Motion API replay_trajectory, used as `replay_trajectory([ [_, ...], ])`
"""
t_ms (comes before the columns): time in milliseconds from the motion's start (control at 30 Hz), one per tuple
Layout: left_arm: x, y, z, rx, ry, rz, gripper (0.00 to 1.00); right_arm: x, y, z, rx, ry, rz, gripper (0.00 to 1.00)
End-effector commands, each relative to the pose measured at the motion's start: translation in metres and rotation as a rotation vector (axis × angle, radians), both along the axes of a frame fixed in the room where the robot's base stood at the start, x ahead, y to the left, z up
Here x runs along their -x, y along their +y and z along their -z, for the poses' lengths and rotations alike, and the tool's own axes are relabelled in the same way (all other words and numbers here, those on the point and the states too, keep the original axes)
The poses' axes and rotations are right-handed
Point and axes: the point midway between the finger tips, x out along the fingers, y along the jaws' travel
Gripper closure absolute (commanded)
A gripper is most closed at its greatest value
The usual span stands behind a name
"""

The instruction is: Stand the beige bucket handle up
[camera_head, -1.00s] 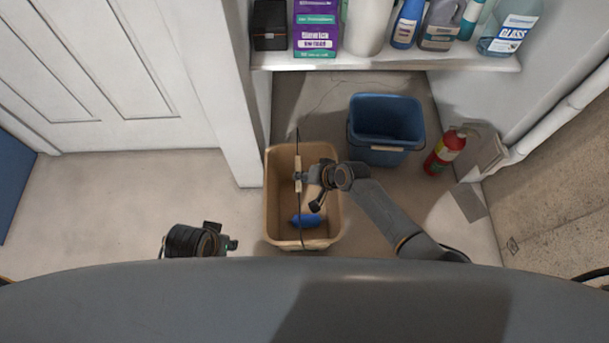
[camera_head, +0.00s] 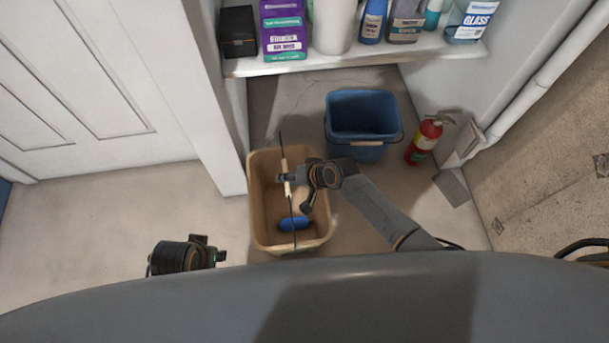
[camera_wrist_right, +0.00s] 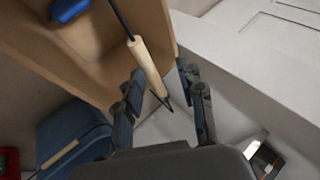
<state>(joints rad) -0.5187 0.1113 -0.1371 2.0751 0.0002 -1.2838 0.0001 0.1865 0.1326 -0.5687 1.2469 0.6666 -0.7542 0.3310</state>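The beige bucket (camera_head: 259,222) stands on the floor in front of the shelf. Its dark wire handle (camera_head: 282,144) appears raised over the bucket's middle, with a pale grip (camera_head: 286,180). My right gripper (camera_head: 290,177) is over the bucket at this grip. In the right wrist view, the pale grip (camera_wrist_right: 147,62) reaches between the spread fingers of my right gripper (camera_wrist_right: 162,76); a gap shows beside it, and I see no clear clamping. My left gripper (camera_head: 207,254) is low at the left, apart from the bucket; its fingers are too unclear to judge.
A blue object (camera_head: 294,224) lies inside the beige bucket. A blue bucket (camera_head: 363,125) stands behind and right, with a fire extinguisher (camera_head: 424,138) beside it. A shelf (camera_head: 350,57) with bottles and boxes crosses the back. Floor left of the beige bucket is clear.

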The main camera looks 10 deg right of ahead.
Motion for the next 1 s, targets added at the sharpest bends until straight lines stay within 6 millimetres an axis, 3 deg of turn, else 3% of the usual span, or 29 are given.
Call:
replay_trajectory([
  [500,0.0,0.0,0.0,0.0,0.001,0.0,0.66,0.029,-0.044,-0.063,0.001,-0.001,0.0,0.62],
  [1000,0.0,0.0,0.0,0.0,0.001,0.0,0.66,0.034,-0.05,-0.072,0.001,0.001,0.0,0.62],
])
